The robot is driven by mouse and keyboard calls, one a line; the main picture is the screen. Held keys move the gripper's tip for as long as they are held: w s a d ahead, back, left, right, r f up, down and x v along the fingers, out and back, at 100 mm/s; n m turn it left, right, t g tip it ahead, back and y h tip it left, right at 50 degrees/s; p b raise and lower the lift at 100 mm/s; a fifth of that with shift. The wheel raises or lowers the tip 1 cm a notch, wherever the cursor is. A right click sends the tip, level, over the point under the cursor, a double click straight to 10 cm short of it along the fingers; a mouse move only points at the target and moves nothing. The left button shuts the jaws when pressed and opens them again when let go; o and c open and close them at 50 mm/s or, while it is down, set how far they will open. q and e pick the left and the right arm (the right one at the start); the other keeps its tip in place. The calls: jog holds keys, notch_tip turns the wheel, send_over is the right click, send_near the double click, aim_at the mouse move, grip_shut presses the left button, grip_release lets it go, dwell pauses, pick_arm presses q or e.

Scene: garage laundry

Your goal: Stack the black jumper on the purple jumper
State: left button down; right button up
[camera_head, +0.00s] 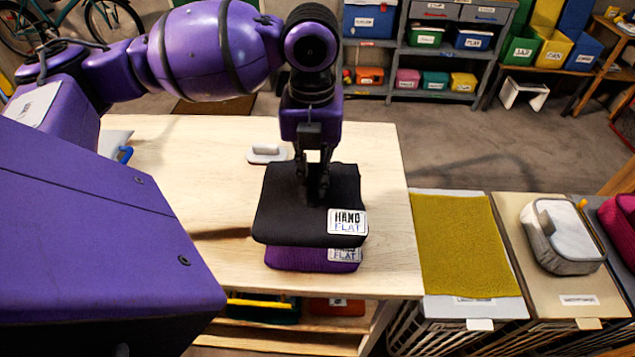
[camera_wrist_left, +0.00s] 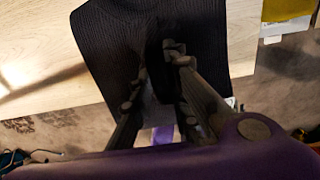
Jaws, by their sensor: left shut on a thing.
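The black jumper (camera_head: 285,222) is a folded dark ribbed piece with a label reading HAND FLAT. It lies over the purple jumper (camera_head: 300,259), whose front edge and similar label show below it. Most of the purple jumper is hidden, and I cannot tell whether the two touch all over. My left gripper (camera_head: 318,198) points down at the middle of the black jumper and is shut on its fabric. In the left wrist view the black jumper (camera_wrist_left: 120,50) fills the middle, with the fingers against it. My right gripper is not in view.
A pale wooden table (camera_head: 380,170) bears the jumpers. A small white-handled tool (camera_head: 266,153) lies behind them. At the right stand baskets, one topped with a mustard cloth (camera_head: 460,245) and one with a grey pouch (camera_head: 562,235). Shelves with boxes (camera_head: 430,60) stand at the back.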

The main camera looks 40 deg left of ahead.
pick_arm(q)
jog(key=shift+w+a+f, duration=0.1)
jog(key=shift+w+f, duration=0.25)
jog(key=f, duration=0.3)
jog(key=shift+w+a+f, duration=0.1)
jog(key=shift+w+f, duration=0.05)
jog(key=shift+w, duration=0.1)
jog(key=shift+f, duration=0.25)
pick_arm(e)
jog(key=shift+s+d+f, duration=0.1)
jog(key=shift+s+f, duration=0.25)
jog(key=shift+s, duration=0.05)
pick_arm(q)
jog(key=shift+f, duration=0.2)
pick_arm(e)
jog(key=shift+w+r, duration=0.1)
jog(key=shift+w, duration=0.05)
pick_arm(q)
jog(key=shift+f, duration=0.35)
jog(key=c, duration=1.7)
grip_release()
